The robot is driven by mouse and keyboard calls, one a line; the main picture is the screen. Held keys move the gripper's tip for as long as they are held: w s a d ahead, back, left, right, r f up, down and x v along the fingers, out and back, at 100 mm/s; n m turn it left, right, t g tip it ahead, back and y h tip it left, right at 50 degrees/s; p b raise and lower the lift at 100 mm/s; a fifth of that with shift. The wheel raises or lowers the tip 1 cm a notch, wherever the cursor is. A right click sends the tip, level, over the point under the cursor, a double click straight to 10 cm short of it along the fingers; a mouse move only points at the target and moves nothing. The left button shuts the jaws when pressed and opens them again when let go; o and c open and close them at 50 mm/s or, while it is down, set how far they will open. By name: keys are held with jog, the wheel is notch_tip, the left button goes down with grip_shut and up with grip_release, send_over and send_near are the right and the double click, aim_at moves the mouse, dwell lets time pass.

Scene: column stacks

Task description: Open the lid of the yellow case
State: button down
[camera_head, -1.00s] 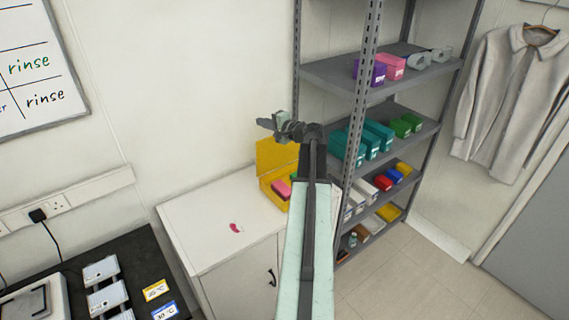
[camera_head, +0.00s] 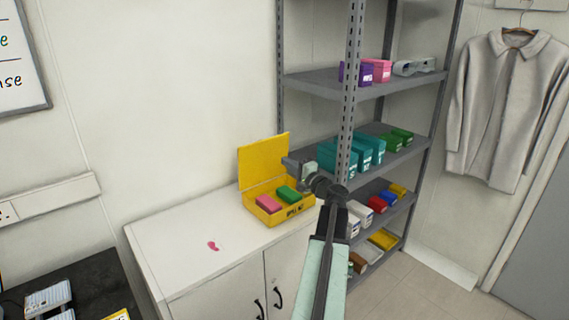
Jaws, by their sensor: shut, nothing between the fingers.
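The yellow case (camera_head: 290,210) stands on the right part of the white cabinet top, against the wall. Its lid (camera_head: 263,158) is up, standing near upright at the back. A pink block (camera_head: 268,204) and a green block (camera_head: 288,194) show inside. My gripper (camera_head: 290,163) is shut and empty. In the picture its tip is just right of the raised lid and above the case's right end; I cannot tell whether it touches the lid.
The white cabinet (camera_head: 175,245) has free room on its left, with a small pink mark (camera_head: 213,246). A grey metal shelf (camera_head: 315,85) with several coloured boxes stands close on the right. A dark bench (camera_head: 85,275) is at lower left.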

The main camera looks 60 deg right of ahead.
aim_at(264, 147)
jog(key=p+x, duration=0.1)
jog(key=x, duration=1)
jog(key=shift+w, duration=0.1)
